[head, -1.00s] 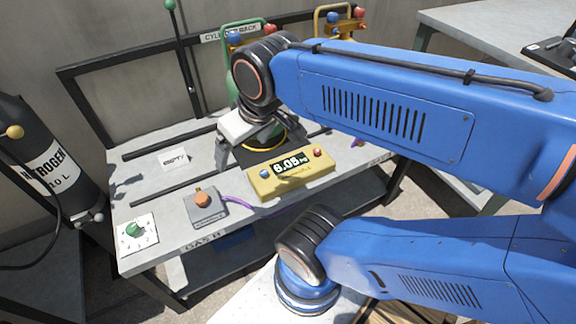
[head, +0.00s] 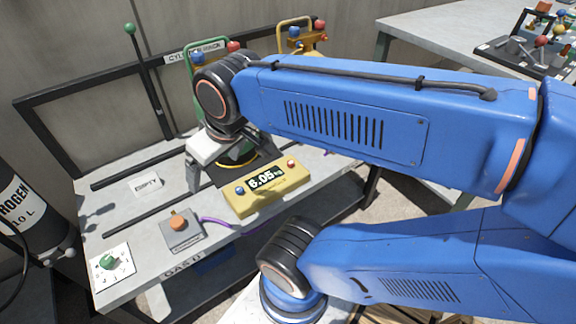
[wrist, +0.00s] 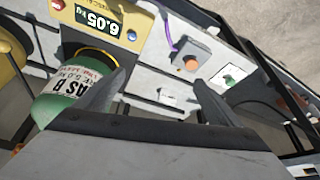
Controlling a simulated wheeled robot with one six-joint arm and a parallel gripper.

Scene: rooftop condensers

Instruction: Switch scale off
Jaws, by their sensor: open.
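The scale's yellow display unit (head: 268,190) sits at the bench's front edge and reads 6.05 kg. It has a blue button (head: 239,190) at its left and a red button (head: 292,163) at its right. The display also shows in the wrist view (wrist: 118,12). The black weighing plate lies behind it, partly hidden by my arm. A green cylinder (wrist: 62,108) labelled GAS B stands there. My gripper (wrist: 160,95) is open and empty, above the bench beside the cylinder. In the head view my arm hides part of the gripper.
A grey box with an orange button (head: 179,224) and a white plate with a green knob (head: 107,262) lie on the bench left of the display. A dark nitrogen cylinder (head: 20,205) stands far left. A yellow-handled cylinder (head: 300,38) is behind my arm.

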